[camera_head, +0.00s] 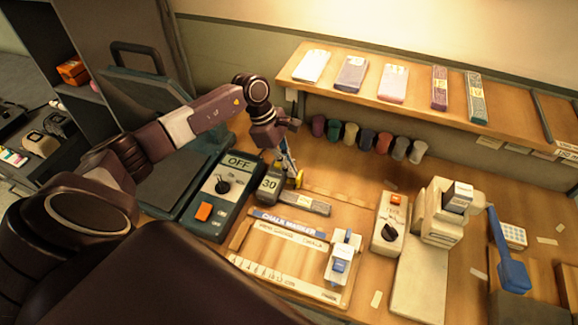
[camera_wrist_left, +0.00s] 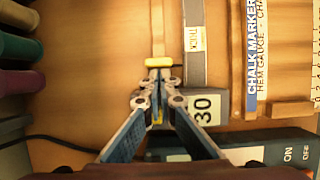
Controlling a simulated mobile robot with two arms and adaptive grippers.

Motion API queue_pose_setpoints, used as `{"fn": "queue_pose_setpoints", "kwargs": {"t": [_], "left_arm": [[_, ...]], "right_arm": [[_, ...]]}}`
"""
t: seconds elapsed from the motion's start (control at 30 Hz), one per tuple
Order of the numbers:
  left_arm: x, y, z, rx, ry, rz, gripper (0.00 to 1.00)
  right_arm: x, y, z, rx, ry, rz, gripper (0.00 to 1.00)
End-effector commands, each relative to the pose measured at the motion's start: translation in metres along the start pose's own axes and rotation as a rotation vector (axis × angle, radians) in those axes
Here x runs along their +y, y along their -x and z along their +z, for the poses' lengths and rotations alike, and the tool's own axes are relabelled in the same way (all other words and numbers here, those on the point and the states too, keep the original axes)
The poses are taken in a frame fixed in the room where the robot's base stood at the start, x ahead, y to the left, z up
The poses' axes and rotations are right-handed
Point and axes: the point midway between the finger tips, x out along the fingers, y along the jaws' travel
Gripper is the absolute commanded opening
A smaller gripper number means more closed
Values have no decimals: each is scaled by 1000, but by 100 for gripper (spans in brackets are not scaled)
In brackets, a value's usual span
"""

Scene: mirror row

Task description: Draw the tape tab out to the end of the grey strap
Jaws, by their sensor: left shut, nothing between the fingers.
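The yellow tape tab (camera_wrist_left: 158,62) lies just ahead of my left fingertips in the left wrist view; it also shows as a small yellow spot beside them in the head view (camera_head: 299,178). My left gripper (camera_wrist_left: 158,84) is shut and empty, pointing down at the bench; its blue fingers show in the head view (camera_head: 289,167). I cannot tell whether the tips touch the tab. The grey strap (camera_head: 305,203) lies flat with a small label, and runs beside the tab in the left wrist view (camera_wrist_left: 194,62). A dark box marked 30 (camera_head: 269,186) stands at the strap's near end. My right gripper is not in view.
The OFF box (camera_head: 218,190) with an orange button stands left. The chalk marker hem gauge (camera_head: 284,262) lies in front of the strap. Several coloured rolls (camera_head: 367,138) hang under the shelf (camera_head: 350,98) behind. Bare wood lies beyond the tab.

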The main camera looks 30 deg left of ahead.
Motion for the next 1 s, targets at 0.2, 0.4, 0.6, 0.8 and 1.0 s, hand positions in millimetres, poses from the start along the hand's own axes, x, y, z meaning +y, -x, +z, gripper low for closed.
{"fn": "queue_pose_setpoints", "kwargs": {"t": [0.2, 0.4, 0.6, 0.8, 1.0], "left_arm": [[1, -20, 41, -6, -9, 1, 0], [1, -38, 88, -6, -7, 1, 0], [0, -43, 108, -1, -2, 1, 0], [0, -43, 109, -1, 0, 0, 0], [0, -42, 109, -1, 0, 0, 0]], "right_arm": [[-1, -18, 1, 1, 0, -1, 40], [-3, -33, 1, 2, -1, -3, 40], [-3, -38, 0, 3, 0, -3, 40], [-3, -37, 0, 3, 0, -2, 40], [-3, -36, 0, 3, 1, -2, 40]]}}
